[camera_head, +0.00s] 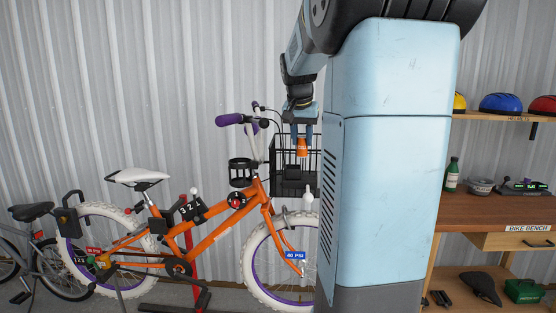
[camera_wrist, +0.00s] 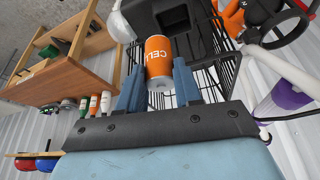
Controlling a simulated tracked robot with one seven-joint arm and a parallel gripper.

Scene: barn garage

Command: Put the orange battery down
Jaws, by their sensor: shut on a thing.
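The orange battery (camera_head: 302,147) is a small cylinder held between the two fingers of my gripper (camera_head: 302,133). In the head view it hangs low from the fingers, in front of the upper part of the bike's black wire basket (camera_head: 283,160). In the wrist view the battery (camera_wrist: 158,56) shows "CELL" lettering and a pale metal end, and my blue-grey fingers (camera_wrist: 158,78) are shut on its sides. Behind it there are basket wires (camera_wrist: 208,72) and a black block with a square recess (camera_wrist: 172,17). I cannot tell whether the battery touches either.
The orange bike (camera_head: 210,232) stands by the corrugated wall, its purple-gripped handlebar (camera_head: 229,119) close left of my gripper. A grey bike (camera_head: 40,245) is at far left. The wooden bench (camera_head: 500,208) at right holds a green bottle (camera_head: 452,174) and a bowl (camera_head: 481,186); helmets (camera_head: 500,103) sit above.

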